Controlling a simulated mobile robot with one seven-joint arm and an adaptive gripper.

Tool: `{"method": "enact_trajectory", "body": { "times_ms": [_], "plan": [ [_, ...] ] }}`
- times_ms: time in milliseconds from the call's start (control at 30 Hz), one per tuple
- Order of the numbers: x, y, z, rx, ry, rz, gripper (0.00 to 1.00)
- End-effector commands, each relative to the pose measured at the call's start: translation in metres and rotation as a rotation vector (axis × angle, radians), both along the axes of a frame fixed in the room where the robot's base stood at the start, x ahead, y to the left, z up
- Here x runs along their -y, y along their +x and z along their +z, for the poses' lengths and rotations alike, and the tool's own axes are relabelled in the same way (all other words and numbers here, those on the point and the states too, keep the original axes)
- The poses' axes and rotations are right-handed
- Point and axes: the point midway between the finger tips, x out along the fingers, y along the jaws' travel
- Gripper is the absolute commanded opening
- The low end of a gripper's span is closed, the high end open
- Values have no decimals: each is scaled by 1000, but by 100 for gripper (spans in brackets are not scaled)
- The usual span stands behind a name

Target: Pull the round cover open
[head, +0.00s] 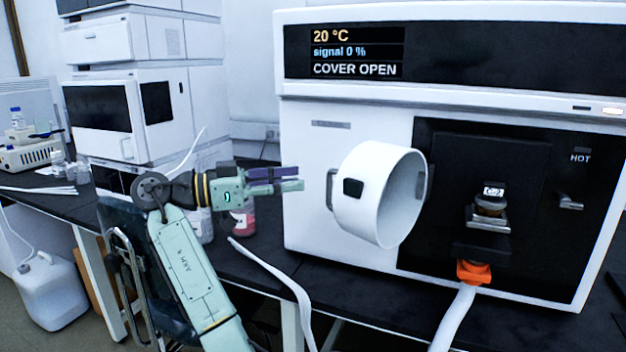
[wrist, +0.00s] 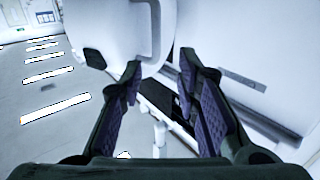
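The round white cover (head: 375,195) is swung out to the left of the black detector bay, and its hollow side faces right. The instrument display (head: 355,52) reads "COVER OPEN". A grey bar handle (head: 331,190) stands on the cover's left face. My gripper (head: 302,180) is just left of this handle, pointing at it, with a small gap between. In the wrist view my gripper (wrist: 161,62) has its two purple-padded fingers apart and nothing between them. The cover (wrist: 115,35) and its handle (wrist: 154,30) show beyond the fingertips.
The exposed bay holds a small metal cell holder (head: 488,212), with an orange fitting (head: 474,271) and white tube below. A white tube (head: 275,268) hangs over the bench edge. Bottles (head: 242,215) stand behind my gripper. Stacked white modules (head: 150,110) stand at left.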

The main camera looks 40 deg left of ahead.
Motion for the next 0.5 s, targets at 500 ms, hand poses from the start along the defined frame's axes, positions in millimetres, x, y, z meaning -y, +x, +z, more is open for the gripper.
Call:
{"method": "enact_trajectory", "body": {
  "times_ms": [500],
  "plan": [
    [-29,-38,0,0,1,-2,30]
  ]
}}
